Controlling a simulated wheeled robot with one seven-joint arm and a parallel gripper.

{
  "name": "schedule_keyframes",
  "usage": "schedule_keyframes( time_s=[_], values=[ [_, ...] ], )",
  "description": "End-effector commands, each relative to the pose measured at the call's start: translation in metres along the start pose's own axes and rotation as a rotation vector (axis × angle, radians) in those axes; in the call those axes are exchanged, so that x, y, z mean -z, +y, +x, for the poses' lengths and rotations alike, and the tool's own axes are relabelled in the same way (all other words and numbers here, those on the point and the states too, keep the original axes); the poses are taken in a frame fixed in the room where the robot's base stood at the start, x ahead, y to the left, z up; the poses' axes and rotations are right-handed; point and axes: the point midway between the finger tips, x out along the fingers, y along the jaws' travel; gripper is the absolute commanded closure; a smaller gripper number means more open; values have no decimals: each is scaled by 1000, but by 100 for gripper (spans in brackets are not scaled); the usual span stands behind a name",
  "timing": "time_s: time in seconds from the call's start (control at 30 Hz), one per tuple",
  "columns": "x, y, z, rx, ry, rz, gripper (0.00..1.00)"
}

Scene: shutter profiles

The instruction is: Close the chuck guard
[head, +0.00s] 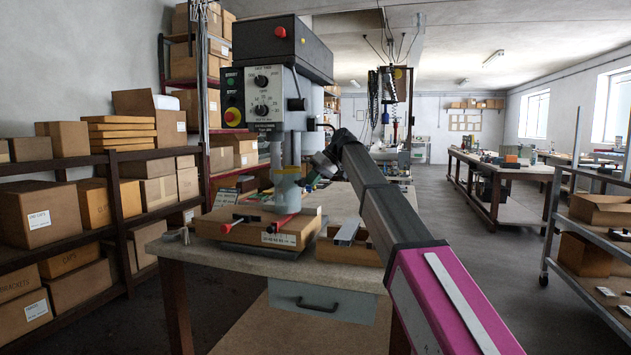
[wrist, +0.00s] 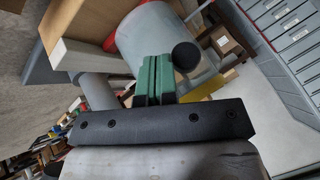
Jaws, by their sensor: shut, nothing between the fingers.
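The drill press (head: 285,85) stands on the workbench with a control panel on its front. Below its head is a pale blue-grey cylindrical part (head: 286,185) that looks like the chuck guard; I cannot tell how far it is swung. My gripper (head: 309,180) is just to its right at about the same height, small and partly hidden by my wrist. In the wrist view my green fingers (wrist: 157,62) are together and empty. They point at a large grey cylinder (wrist: 155,38), with a round black knob (wrist: 186,55) beside them. I cannot tell whether they touch.
A wooden board (head: 262,232) with red-handled clamps (head: 283,224) lies under the drill head. An open wooden box (head: 350,243) with metal strips is to its right. Shelves of cartons (head: 60,215) stand left. The aisle (head: 480,270) is clear.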

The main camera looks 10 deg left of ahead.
Motion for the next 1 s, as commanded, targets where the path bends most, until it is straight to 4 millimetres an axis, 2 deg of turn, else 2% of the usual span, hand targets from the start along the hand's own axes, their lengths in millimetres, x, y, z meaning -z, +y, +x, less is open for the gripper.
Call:
schedule_keyframes(
  time_s=[0.47, 0.73, 1.0],
  values=[
    [-1, -5, 3, -29, 29, 50, 100],
    [1, -19, 12, -127, 123, 212, 100],
    [11, -38, 28, -148, 142, 248, 100]
  ],
)
